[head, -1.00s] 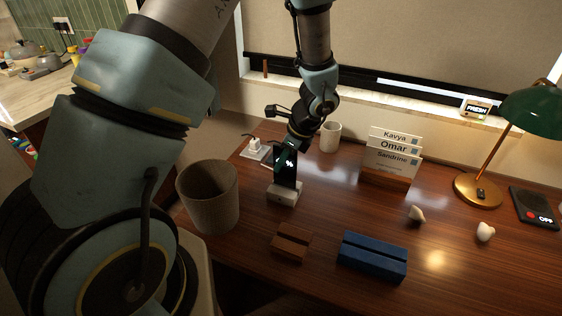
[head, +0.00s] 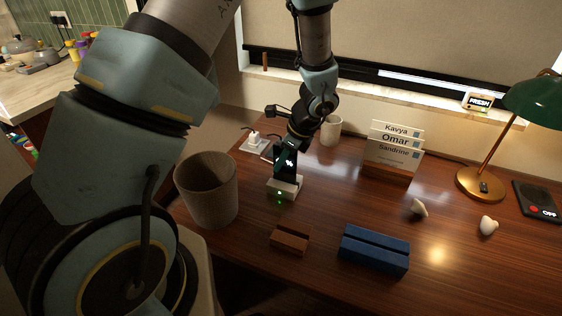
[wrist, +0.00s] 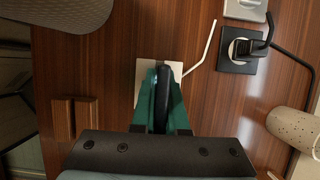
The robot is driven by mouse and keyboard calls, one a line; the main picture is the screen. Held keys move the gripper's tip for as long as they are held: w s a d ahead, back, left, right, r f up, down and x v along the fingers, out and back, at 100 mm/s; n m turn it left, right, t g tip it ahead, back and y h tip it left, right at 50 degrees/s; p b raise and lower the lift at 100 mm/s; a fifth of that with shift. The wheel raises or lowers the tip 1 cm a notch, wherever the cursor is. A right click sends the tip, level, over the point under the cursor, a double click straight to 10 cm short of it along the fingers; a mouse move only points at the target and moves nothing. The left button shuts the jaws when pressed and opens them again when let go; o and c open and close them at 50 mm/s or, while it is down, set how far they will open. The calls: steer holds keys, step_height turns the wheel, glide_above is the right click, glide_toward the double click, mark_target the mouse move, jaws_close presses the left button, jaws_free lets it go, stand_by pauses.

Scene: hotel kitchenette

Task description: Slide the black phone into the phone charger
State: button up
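The black phone (head: 288,162) stands upright in the white phone charger (head: 289,188), its lit screen showing a % sign. A small green light glows on the charger's front. My gripper (wrist: 163,105) reaches down over the phone's upper part, and its green fingers press on both sides of the phone (wrist: 162,92). The charger (wrist: 174,67) shows as a pale square beneath in the wrist view. The slot itself is hidden, so how deep the phone sits cannot be told.
A tan bin (head: 207,190) stands left of the charger. A brown wooden stand (head: 290,239) and a blue stand (head: 373,250) lie in front.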

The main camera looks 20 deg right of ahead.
steer(key=o, duration=0.5)
steer(key=shift+o, duration=0.2)
steer(key=shift+r, duration=0.1)
steer(key=b+v, duration=0.1)
steer(key=v, duration=0.9)
steer(key=shift+s+r, duration=0.1)
steer(key=shift+r, duration=0.2)
steer(key=s+a+r+n+h, duration=0.1)
steer(key=a+r+n+h, duration=0.1)
steer(key=a+n, duration=1)
steer(key=s+a+r+n+g+h, duration=0.1)
steer(key=a+r+n, duration=0.1)
steer(key=a+n, duration=1.1)
steer(key=a, duration=0.2)
steer(key=shift+a+r+h, duration=0.2)
steer(key=shift+a+h, duration=0.2)
steer(key=shift+w, duration=0.1)
